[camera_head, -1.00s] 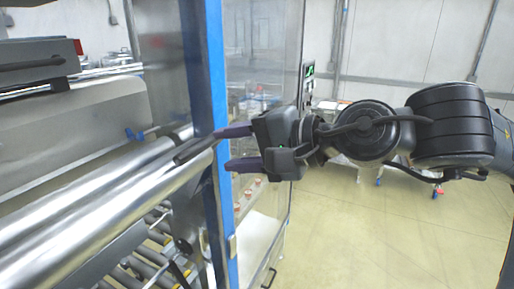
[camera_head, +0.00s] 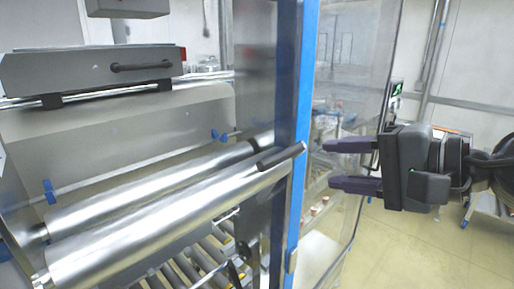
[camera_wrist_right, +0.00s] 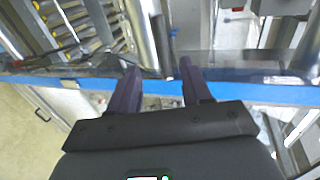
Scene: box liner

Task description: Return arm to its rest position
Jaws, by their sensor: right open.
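My right gripper (camera_head: 342,165) is at the right in the head view, its two dark purple fingers pointing left and spread apart with nothing between them. It is in front of the clear panel, to the right of the blue upright post (camera_head: 298,120). In the right wrist view the open fingers (camera_wrist_right: 157,80) point toward the machine's blue edge and rollers. I cannot tell from the pictures how close the fingertips are to the frame. My left gripper does not show.
The box liner's shiny rollers (camera_head: 150,225) fill the left, with a grey cover with a black handle (camera_head: 140,67) above. A roller conveyor (camera_head: 190,265) lies below. A clear door panel (camera_head: 345,75) stands behind my right gripper. Open floor (camera_head: 410,245) is at the lower right.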

